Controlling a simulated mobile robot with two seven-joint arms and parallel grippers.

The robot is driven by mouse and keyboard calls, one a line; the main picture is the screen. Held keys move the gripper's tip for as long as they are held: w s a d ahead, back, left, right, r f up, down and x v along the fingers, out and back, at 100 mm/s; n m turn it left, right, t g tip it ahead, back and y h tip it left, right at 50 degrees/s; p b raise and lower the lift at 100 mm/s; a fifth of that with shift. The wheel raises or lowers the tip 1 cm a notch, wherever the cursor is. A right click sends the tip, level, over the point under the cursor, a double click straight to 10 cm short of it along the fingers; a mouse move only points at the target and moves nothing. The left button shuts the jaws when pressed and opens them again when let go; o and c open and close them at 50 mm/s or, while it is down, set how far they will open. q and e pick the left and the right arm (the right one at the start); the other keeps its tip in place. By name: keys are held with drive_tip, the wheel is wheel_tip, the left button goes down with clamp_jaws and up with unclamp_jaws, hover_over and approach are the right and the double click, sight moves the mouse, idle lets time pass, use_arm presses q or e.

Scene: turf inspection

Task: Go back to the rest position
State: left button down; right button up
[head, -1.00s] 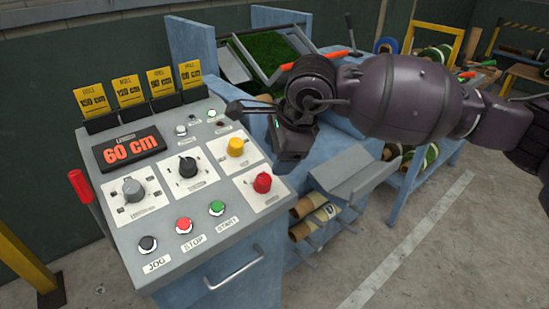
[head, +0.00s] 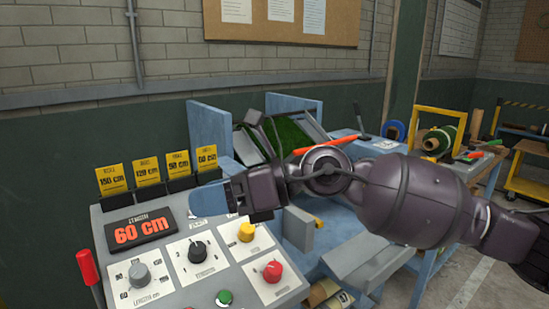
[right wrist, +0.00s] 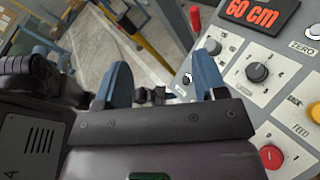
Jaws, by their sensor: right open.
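My right gripper (head: 222,198) comes in from the right in the head view and hangs over the top right of the control panel (head: 187,264). In the right wrist view its two blue fingers (right wrist: 163,82) stand apart with nothing between them. The panel's orange display (head: 139,231) reads 60 cm. A black knob (head: 198,250), a yellow knob (head: 246,232), a red knob (head: 272,271) and a grey knob (head: 140,275) sit on the panel. My left gripper is not in view.
A red-handled lever (head: 88,268) stands at the panel's left side. Yellow length cards (head: 147,168) stand along its back edge. Green turf (head: 290,136) lies in the blue machine behind my right arm. Rolls (head: 325,295) lie below it. The wall board (head: 282,22) is clear of my arm.

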drive_tip(key=w+d+f+m+t+y, duration=0.1)
drive_tip(key=w+d+m+t+y, duration=0.2)
drive_tip(key=m+t, duration=0.6)
drive_tip(key=w+d+m+t+y, duration=0.25)
drive_tip(key=d+m+t, duration=0.2)
drive_tip(key=m, duration=0.85)
drive_tip(key=w+d+f+m+t+h, duration=0.1)
drive_tip(key=d+f+m+t+h, duration=0.2)
drive_tip(key=d+f+m+h, duration=0.45)
drive_tip(key=w+d+f+m+t+h, duration=0.1)
drive_tip(key=d+f+m+t+h, duration=0.3)
drive_tip(key=f+m, duration=0.65)
drive_tip(key=s+d+f+m+g+h, duration=0.2)
drive_tip(key=s+d+f, duration=0.3)
drive_tip(key=s+f, duration=0.4)
drive_tip(key=s+d+f+m+g+h, duration=0.3)
drive_tip(key=s+d+f, duration=0.3)
drive_tip(key=s+f, duration=0.3)
drive_tip(key=s+d+f+m+g+h, duration=0.3)
drive_tip(key=s+d+f, duration=0.3)
drive_tip(key=s+f, duration=0.3)
wheel_tip(320, 180, down, 2)
drive_tip(key=shift+f+m+h, duration=0.1)
drive_tip(key=shift+m+h, duration=0.7)
drive_tip(key=shift+m, duration=0.1)
drive_tip(key=shift+d, duration=0.1)
